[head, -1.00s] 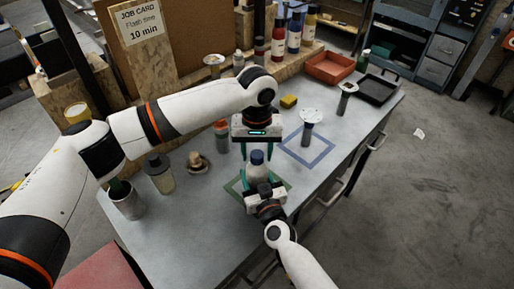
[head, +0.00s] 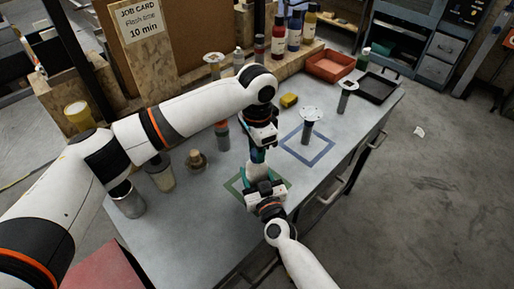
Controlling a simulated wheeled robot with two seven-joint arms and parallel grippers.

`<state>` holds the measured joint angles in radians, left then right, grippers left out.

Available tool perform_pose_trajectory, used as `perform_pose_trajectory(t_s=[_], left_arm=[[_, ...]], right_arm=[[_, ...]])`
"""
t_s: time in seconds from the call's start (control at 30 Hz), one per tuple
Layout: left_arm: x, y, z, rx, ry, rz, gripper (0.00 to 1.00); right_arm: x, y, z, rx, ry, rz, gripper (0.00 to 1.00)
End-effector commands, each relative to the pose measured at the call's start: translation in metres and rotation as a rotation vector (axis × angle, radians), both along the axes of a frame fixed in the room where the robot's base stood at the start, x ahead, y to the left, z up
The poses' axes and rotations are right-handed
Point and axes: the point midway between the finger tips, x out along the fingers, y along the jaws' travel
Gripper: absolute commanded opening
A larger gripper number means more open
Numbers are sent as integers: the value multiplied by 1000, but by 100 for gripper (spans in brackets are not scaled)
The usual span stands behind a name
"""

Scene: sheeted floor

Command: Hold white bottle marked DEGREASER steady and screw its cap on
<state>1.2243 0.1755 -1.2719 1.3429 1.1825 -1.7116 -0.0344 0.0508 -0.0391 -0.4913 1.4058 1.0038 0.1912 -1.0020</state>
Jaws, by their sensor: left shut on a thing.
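The white bottle (head: 256,172) stands upright in the green outlined square (head: 233,184) near the table's front edge. Its label cannot be read from here. A dark blue cap showed on its top a second ago; now my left gripper (head: 258,155) covers it from above, its fingers shut at the cap. My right gripper (head: 262,180) reaches in from the front, low on the bottle, with its fingers around the body. The contact of its fingers is partly hidden by the gripper's own body.
A blue outlined square (head: 323,158) with a grey flanged part (head: 307,128) lies to the right. A yellow block (head: 289,100), a red tray (head: 330,66) and a black tray (head: 378,88) are farther back. Several containers stand at left. The table's front right is clear.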

Motion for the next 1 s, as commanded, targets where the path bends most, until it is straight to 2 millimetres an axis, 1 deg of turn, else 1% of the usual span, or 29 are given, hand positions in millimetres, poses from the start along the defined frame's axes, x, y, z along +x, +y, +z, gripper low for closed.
perform_pose_trajectory(t_s=[0.03,0.1,0.2,0.23,0.37,0.4,0.47,0.5,0.83,0.93,1.0], left_arm=[[0,0,0,-1,1,-108,2],[0,0,0,-1,1,-256,2],[0,0,0,-1,0,-426,2],[0,0,0,-1,0,-448,2],[0,0,0,0,1,-438,2],[0,0,0,0,1,-438,35],[0,0,0,0,1,-437,44],[0,0,0,0,1,-437,51],[0,0,2,-1,0,-435,52],[0,0,10,-1,-1,-435,52],[1,0,19,-1,-2,-435,52]], right_arm=[[0,0,0,0,1,0,0],[0,0,0,0,1,0,0],[0,0,0,0,1,0,0],[0,0,0,0,1,0,0],[0,0,0,0,1,0,0],[0,0,0,0,1,0,0],[0,0,0,0,1,0,0],[0,0,0,0,1,0,0],[0,0,0,0,1,0,0],[0,0,0,0,1,0,0],[0,0,0,0,1,0,0]])
